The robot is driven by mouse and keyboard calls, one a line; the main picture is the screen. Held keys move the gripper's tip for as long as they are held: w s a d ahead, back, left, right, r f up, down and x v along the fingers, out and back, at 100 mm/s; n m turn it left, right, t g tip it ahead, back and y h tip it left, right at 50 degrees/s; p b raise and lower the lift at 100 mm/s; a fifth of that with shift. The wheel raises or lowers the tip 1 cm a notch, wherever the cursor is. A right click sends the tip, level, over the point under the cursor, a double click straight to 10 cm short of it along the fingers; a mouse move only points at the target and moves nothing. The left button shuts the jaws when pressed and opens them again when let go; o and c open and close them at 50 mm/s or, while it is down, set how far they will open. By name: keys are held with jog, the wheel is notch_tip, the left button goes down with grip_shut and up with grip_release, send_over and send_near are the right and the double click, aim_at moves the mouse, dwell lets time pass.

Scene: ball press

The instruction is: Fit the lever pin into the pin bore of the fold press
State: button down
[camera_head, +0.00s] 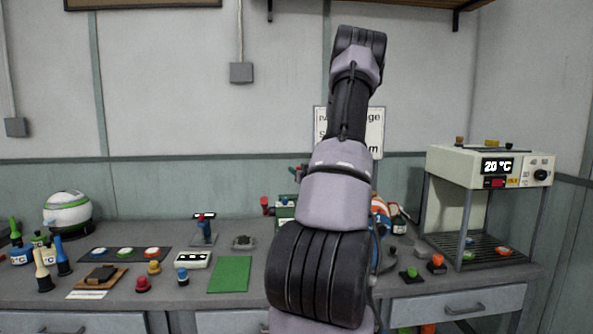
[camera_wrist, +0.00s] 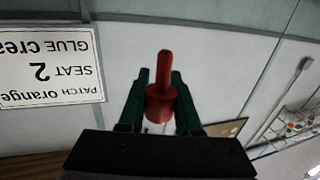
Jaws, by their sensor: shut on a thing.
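My gripper (camera_wrist: 161,88) is shut on a red pin (camera_wrist: 161,98), seen in the wrist view. The pin has a thick round body between the two dark green fingers and a thinner stem that stands out past them. I take it to be the lever pin. In the head view my own arm stands in the middle and I cannot make out the gripper. A green device (camera_head: 285,213) with red parts on the bench is partly hidden behind my arm. It may be the fold press; no pin bore can be made out.
The grey bench (camera_head: 225,310) carries several small items on the left, a green mat (camera_head: 230,274) and a white-green ball device (camera_head: 68,213). A heater rack (camera_head: 455,165) stands right. A wall sign (camera_wrist: 50,70) appears upside down in the wrist view.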

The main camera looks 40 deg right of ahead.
jog(key=shift+f, duration=2.7)
jog(key=shift+f, duration=2.35)
jog(key=c, duration=0.5)
grip_release()
jog(key=v, duration=1.1)
